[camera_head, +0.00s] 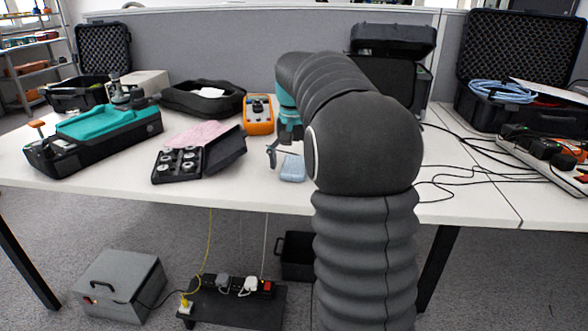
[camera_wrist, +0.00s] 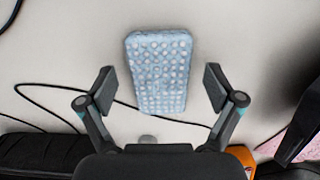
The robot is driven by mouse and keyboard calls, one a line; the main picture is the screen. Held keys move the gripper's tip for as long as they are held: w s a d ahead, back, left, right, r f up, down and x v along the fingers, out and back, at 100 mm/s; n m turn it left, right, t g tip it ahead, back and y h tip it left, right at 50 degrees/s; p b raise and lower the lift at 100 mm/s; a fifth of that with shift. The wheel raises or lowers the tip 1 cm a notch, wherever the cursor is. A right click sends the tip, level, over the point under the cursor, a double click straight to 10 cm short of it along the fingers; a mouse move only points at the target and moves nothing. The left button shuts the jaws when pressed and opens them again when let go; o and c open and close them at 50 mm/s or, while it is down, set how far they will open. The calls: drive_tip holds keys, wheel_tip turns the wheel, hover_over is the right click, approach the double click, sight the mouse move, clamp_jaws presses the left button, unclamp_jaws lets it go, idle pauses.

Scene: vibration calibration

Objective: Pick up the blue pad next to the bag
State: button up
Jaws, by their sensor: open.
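The blue pad (camera_head: 293,168) lies flat on the white table near its front edge, partly hidden by my arm in the head view. In the wrist view the dotted, light blue pad (camera_wrist: 158,70) lies lengthwise between my fingers. My gripper (camera_head: 284,150) is open and above the pad. In the wrist view the fingertips of my gripper (camera_wrist: 160,86) stand apart on either side of the pad, with a gap on both sides. A black bag-like case (camera_head: 390,78) stands behind my arm; a dark case also shows at the wrist view's lower left (camera_wrist: 38,155).
An orange meter (camera_head: 259,115) stands behind the pad to the left. A black tray of round parts (camera_head: 176,166) and a pink cloth (camera_head: 196,133) lie left of it. Black cables (camera_head: 470,160) run across the table on the right. Bare table lies around the pad.

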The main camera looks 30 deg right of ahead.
drive_tip(key=c, duration=0.8)
drive_tip(key=shift+c, duration=0.2)
drive_tip(key=shift+r, duration=0.15)
